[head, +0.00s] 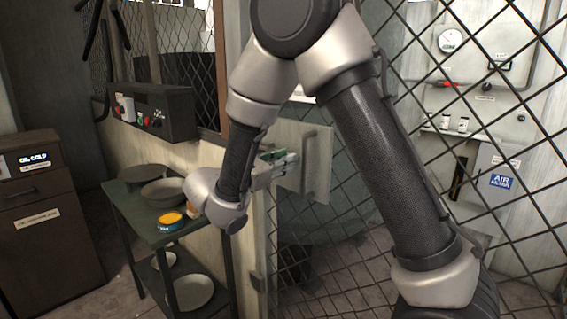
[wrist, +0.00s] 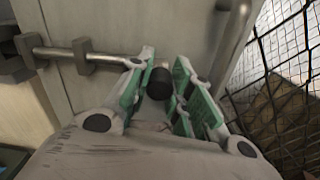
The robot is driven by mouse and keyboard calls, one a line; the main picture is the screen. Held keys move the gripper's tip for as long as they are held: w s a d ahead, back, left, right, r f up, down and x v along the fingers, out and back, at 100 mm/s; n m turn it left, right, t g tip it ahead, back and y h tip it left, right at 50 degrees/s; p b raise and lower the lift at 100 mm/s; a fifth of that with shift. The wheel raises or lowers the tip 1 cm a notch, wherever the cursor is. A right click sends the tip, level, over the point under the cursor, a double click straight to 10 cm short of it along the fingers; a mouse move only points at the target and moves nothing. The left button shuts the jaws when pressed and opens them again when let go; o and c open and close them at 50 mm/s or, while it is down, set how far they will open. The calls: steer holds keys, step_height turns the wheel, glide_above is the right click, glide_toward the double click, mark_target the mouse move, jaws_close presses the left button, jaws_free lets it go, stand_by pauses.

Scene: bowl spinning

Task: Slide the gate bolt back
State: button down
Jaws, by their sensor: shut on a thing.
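The gate bolt (wrist: 110,57) is a pale metal rod lying roughly level across the grey gate plate (wrist: 130,22) in the wrist view. It passes through a bracket (wrist: 82,56), and its left end is at a dark block (wrist: 28,50) on the left. Its dark round knob (wrist: 158,84) sits between the green-padded fingers of my gripper (wrist: 164,63), which is shut on it. In the head view my gripper (head: 280,161) is at the left part of the gate plate (head: 318,172). The bolt cannot be made out there.
A mesh gate (head: 350,215) runs right of the plate, which bears an upright handle (head: 308,158). A dark green side table (head: 150,236) with bowls stands at left, below a control box (head: 170,115). A dark cabinet (head: 45,225) stands further left.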

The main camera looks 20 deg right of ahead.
steer(key=c, duration=1.3)
jaws_free()
steer(key=shift+s+d, duration=0.15)
steer(key=shift+s, duration=0.1)
steer(key=shift+o, duration=0.2)
steer(key=shift+s+a, duration=0.1)
steer(key=shift+a, duration=0.3)
steer(key=v, duration=1.1)
steer(key=shift+s, duration=0.15)
steer(key=shift+a, duration=0.1)
